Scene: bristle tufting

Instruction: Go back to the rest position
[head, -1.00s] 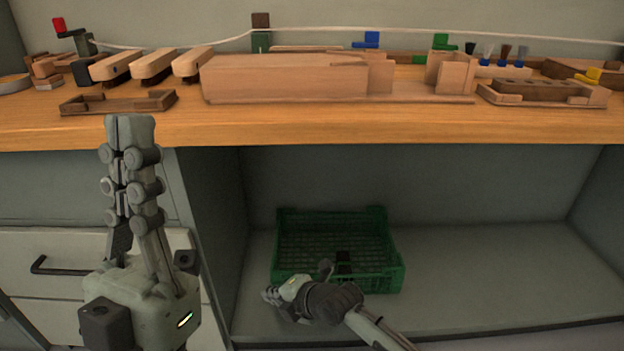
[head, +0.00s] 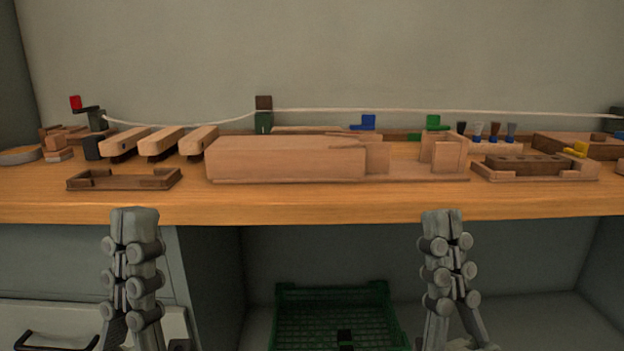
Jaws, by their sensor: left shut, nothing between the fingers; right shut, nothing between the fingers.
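My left gripper (head: 134,224) is upright in front of the workbench's front edge at the left of the head view. It is shut and holds nothing. My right gripper (head: 442,224) is upright in front of the same edge, right of the middle. It is also shut and empty. Both fingertips overlap the lower part of the bench front in the picture, at nearly the same height. The lower parts of both arms are cut off by the picture's bottom edge.
The wooden workbench (head: 330,207) carries a long wooden block fixture (head: 285,160), several brush bodies, a small tray (head: 124,180) and a holder with several tufts (head: 490,146). A green crate (head: 330,292) with a dark piece inside stands on the shelf below. A drawer handle (head: 55,342) is at lower left.

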